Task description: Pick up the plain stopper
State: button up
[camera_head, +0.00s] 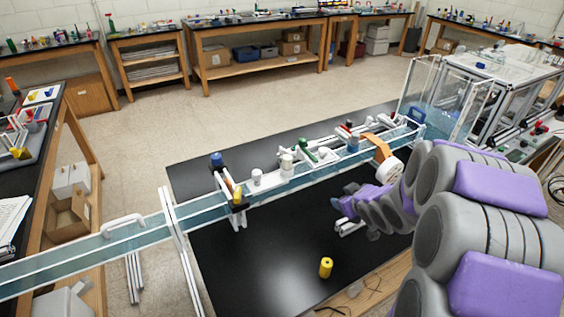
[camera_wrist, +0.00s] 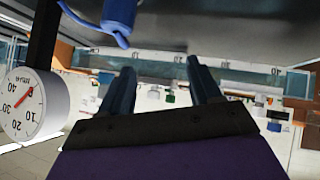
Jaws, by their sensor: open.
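I cannot tell for certain which piece is the plain stopper. Two small white cylindrical pieces, one at the left (camera_head: 256,177) and one at the right (camera_head: 286,162), stand on the clear channel in the head view. A yellow cylinder (camera_head: 326,267) with a dark spot on top stands alone on the black bench top. My gripper (camera_head: 337,204) is in front of the channel, to the right of the white pieces and apart from them. In the wrist view my gripper (camera_wrist: 161,75) has its two dark fingers spread, with nothing held between them.
The long clear channel (camera_head: 100,240) crosses the black bench (camera_head: 240,265) diagonally. A blue-topped clamp (camera_head: 217,160) and an orange bracket (camera_head: 377,147) sit along it. A round dial gauge (camera_wrist: 35,103) and a blue part (camera_wrist: 118,15) are close in the wrist view. The front bench top is mostly clear.

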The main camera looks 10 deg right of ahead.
jog(key=w+a+n+t+y+p, duration=0.1)
jog(key=w+a+t+y, duration=0.15)
jog(key=y, duration=0.25)
jog(key=t+y+p, duration=0.1)
jog(key=t+y, duration=0.2)
jog(key=y, duration=0.1)
send_near(291, 165)
jog(key=shift+n, duration=0.4)
jog(key=b+x, duration=0.2)
jog(key=x, duration=0.5)
jog(key=shift+w+a+f, duration=0.15)
jog(key=shift+a, duration=0.1)
jog(key=shift+w+a, duration=0.15)
jog(key=shift+w, duration=0.6)
jog(key=b+x, duration=0.1)
jog(key=x, duration=0.2)
jog(key=shift+w+a+r, duration=0.2)
jog(key=shift+w+a, duration=0.05)
jog(key=shift+a, duration=0.1)
jog(key=shift+w+a, duration=0.2)
jog(key=shift+a, duration=0.15)
